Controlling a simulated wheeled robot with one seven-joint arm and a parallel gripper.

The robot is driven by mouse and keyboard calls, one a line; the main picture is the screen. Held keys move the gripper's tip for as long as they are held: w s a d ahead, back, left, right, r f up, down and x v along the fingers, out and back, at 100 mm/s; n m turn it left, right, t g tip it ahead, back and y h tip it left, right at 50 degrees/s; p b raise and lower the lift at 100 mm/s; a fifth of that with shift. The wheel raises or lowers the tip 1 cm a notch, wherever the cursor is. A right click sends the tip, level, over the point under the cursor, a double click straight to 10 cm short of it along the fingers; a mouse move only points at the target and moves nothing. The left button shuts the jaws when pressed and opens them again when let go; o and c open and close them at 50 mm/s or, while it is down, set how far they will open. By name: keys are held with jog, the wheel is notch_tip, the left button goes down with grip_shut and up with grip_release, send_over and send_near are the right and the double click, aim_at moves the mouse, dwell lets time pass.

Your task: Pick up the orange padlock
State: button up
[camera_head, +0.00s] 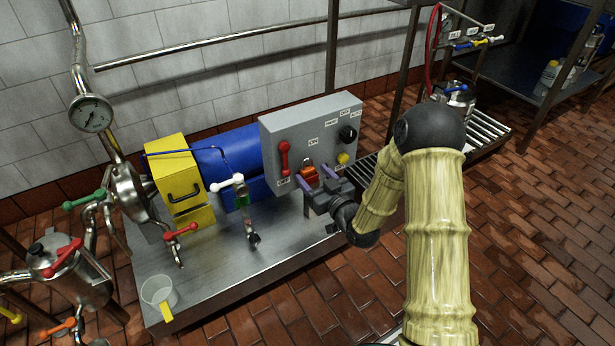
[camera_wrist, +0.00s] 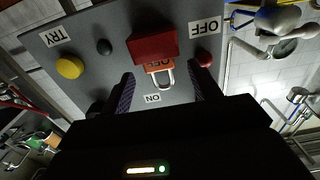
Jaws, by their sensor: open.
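The orange padlock (camera_head: 308,174) is at the lower front of the grey control box (camera_head: 302,122). In the wrist view the orange padlock (camera_wrist: 159,68) shows a small orange body with a silver shackle, partly covered by a red block. My gripper (camera_head: 317,178) is close in front of the box, beside the padlock. In the wrist view my gripper (camera_wrist: 165,88) is open, with one finger on each side of the padlock and visible space between. I cannot tell how deep the fingers reach around it.
A red lever (camera_head: 284,158) is on the box left of the padlock. A black knob (camera_head: 347,134) and yellow button (camera_head: 343,158) are to the right. A white-handled valve (camera_head: 228,184) stands left. The metal platform (camera_head: 215,283) has bare room in front.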

jog(key=shift+x, duration=0.85)
jog(key=shift+s, duration=0.15)
jog(key=c, duration=1.1)
jog(key=shift+r+p, duration=6.4)
jog(key=shift+r, duration=7.6)
jog(key=shift+d, duration=0.1)
